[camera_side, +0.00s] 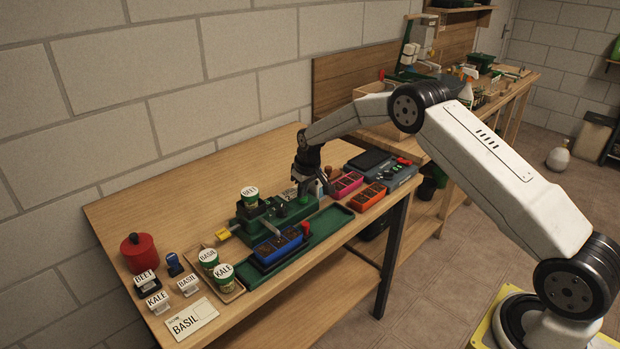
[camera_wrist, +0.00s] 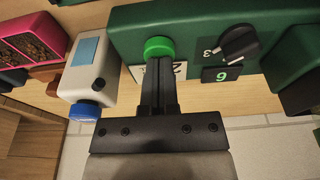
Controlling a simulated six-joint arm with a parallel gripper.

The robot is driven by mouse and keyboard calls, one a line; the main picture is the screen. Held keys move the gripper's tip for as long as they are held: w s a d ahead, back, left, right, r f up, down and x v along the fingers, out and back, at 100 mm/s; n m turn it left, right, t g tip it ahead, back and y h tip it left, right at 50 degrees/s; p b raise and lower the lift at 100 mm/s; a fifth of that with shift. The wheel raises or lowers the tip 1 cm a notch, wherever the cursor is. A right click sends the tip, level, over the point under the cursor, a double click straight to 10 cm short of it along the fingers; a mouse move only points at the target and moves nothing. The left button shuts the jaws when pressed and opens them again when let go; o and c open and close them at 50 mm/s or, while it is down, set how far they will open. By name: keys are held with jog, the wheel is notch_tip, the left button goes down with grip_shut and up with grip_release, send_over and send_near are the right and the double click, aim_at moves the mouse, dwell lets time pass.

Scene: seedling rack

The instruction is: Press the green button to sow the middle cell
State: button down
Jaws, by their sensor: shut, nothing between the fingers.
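The green button (camera_wrist: 160,46) is a round bright knob on the green machine (camera_wrist: 200,18), seen in the wrist view. My gripper (camera_wrist: 159,64) is shut and empty, its fingertips at the button's lower edge in that view; I cannot tell whether they touch it. In the side view my gripper (camera_side: 326,189) hangs at the right end of the machine. A blue cell tray (camera_side: 278,247) with brown soil sits on the green track in front. A cup marked BEET (camera_side: 250,196) stands on top of the machine. The middle cell's contents are too small to tell.
A black dial (camera_wrist: 240,44) sits right of the button. Pink (camera_side: 347,185) and orange (camera_side: 368,196) trays lie right of the machine. BASIL and KALE (camera_side: 223,274) cups stand left.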

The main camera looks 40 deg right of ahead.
aim_at(303, 200)
jog(key=shift+r, duration=3.5)
jog(key=s+a+r, duration=0.1)
jog(key=s+a, duration=0.2)
jog(key=s, duration=0.8)
jog(key=s+a+r, duration=0.1)
jog(key=s+a, duration=0.2)
jog(key=s, duration=0.8)
jog(key=s+a+r, duration=0.1)
jog(key=s+a, duration=0.2)
jog(key=s, duration=0.8)
jog(key=shift+s+a, duration=0.25)
jog(key=shift+a, duration=0.1)
